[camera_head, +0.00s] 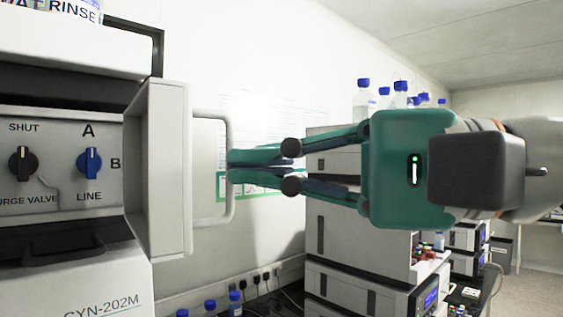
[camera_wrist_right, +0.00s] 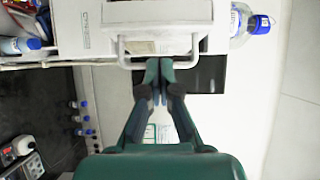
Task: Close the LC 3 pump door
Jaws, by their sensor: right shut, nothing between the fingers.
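The pump door (camera_head: 160,170) is the pale panel at the left of the head view. It stands open, swung out from the pump front (camera_head: 60,165), whose black knob (camera_head: 22,163) and blue knob (camera_head: 89,163) are exposed. A white D-shaped handle (camera_head: 229,125) sticks out from the door; it also shows in the wrist view (camera_wrist_right: 190,58). My right gripper (camera_head: 230,172) is shut and empty, its fingertips at the handle's outer bar. My left gripper is not in view.
Another stack of instruments (camera_head: 335,235) stands behind my right gripper, with blue-capped bottles (camera_head: 364,100) on top. More blue-capped bottles (camera_head: 210,309) stand low by the wall sockets. A poster (camera_head: 265,130) hangs on the wall behind the handle.

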